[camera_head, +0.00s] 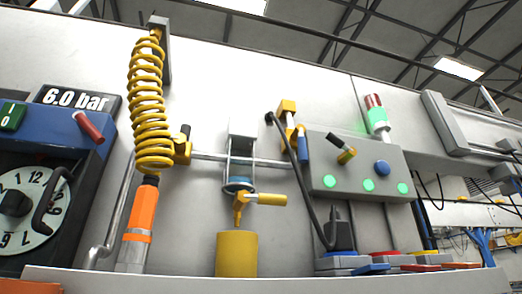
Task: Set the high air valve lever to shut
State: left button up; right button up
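A yellow valve block (287,107) sits high on the wall panel, just left of the grey control box. A blue lever handle (303,145) points down below it, close to the box's left edge. A second, lower yellow valve block (182,150) beside the coiled hose has a short dark handle (185,131) pointing up. The blue-handled valve is the higher one; no label on either is readable. Neither of my grippers shows in the head view.
A yellow coiled hose (151,105) hangs at left with an orange tool (142,215) below it. The grey control box (330,180) has several lit green buttons. A black cable runs down beside the blue handle. A ledge (260,281) crosses the bottom.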

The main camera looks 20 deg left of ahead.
aim_at(302, 149)
jog(key=u, duration=1.6)
jog(key=k, duration=1.45)
jog(key=z, duration=1.7)
